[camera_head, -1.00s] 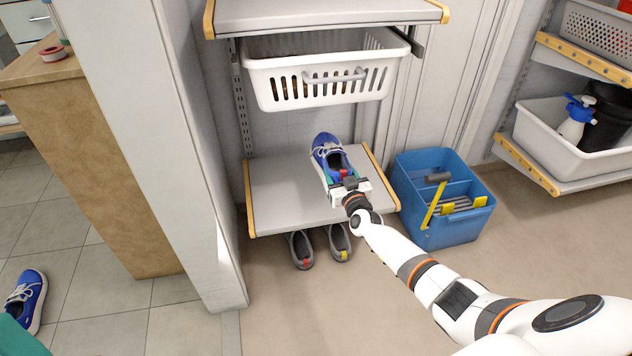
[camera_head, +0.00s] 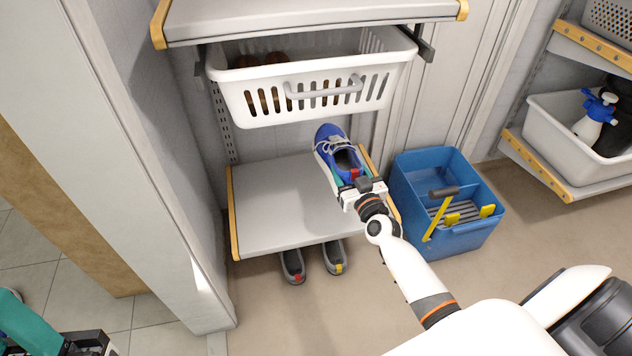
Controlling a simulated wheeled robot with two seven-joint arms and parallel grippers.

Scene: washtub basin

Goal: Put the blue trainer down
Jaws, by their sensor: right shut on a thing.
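The blue trainer (camera_head: 328,143) has white laces and a red heel tab. It is at the right side of the grey lower shelf (camera_head: 280,205), toe toward the back wall. My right gripper (camera_head: 350,183) is shut on its heel end. I cannot tell whether the sole touches the shelf. My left gripper (camera_head: 42,332) shows only in part at the bottom left corner, as a teal finger and a dark body. Its other finger is out of view.
The left and middle of the shelf are bare. A white basket (camera_head: 310,105) hangs above. Two grey shoes (camera_head: 293,265) (camera_head: 335,257) stand below the shelf's front edge. A blue caddy (camera_head: 450,225) stands on the floor close to the right.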

